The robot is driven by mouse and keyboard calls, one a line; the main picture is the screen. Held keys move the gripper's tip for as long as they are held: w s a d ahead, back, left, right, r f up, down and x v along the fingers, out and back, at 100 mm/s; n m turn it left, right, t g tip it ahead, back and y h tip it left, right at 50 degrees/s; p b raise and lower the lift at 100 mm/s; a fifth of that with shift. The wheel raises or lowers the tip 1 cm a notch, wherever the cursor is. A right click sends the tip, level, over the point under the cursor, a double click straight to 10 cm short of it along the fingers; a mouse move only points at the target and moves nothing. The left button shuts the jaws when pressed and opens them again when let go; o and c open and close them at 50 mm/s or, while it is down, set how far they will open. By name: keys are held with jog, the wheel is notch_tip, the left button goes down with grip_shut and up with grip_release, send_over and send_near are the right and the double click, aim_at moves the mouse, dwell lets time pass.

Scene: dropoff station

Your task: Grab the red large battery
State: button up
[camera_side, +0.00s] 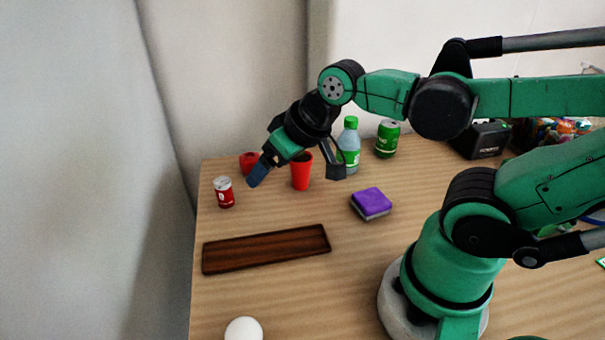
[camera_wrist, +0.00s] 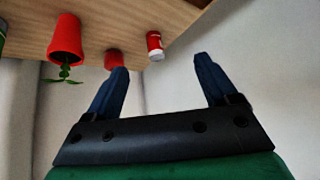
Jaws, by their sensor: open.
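The red large battery (camera_side: 225,193), a short red cylinder with a pale top, stands upright near the table's left back edge in the side view. In the wrist view it (camera_wrist: 154,42) shows beyond the gap between the fingers. My gripper (camera_side: 258,175) is above the table, up and to the right of the battery in the side view, and apart from it. In the wrist view the two blue fingers of my gripper (camera_wrist: 160,65) are spread with nothing between them. One finger is hard to make out in the side view.
A small red object (camera_side: 248,162) and a red cup (camera_side: 301,173) stand near the battery. A bottle (camera_side: 349,148), a green can (camera_side: 387,138) and a purple-topped sponge (camera_side: 371,203) are to the right. A brown tray (camera_side: 265,249) and white ball (camera_side: 243,331) lie in front.

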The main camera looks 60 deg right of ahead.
jog(key=w+m+g+y, duration=0.2)
jog(key=w+m+y, duration=0.3)
jog(key=w+m, duration=0.5)
jog(key=m+t+y, duration=0.1)
jog(key=m+y, duration=0.4)
jog(key=m, duration=0.6)
send_over(225, 179)
jog(key=shift+s+a+f, duration=0.15)
jog(key=shift+s+f, duration=0.1)
jog(key=shift+f, duration=0.4)
jog(key=shift+s+a+f, duration=0.15)
jog(key=shift+s+f, duration=0.05)
jog(key=shift+f, duration=0.4)
jog(key=shift+w+d+f+m+t+y, duration=0.2)
jog(key=shift+d+m+y, duration=0.1)
jog(key=shift+m, duration=0.2)
jog(key=shift+w+d+f+m+t+y, duration=0.15)
jog(key=shift+m+y, duration=0.15)
jog(key=shift+m, duration=0.2)
jog(key=shift+d+f, duration=0.1)
jog(key=shift+f, duration=2.1)
notch_tip(225, 179, down, 2)
jog(key=shift+f, duration=0.15)
jog(key=shift+x, duration=1.2)
jog(key=shift+w+a+f, duration=0.15)
jog(key=shift+a+f, duration=0.1)
jog(key=shift+a, duration=0.05)
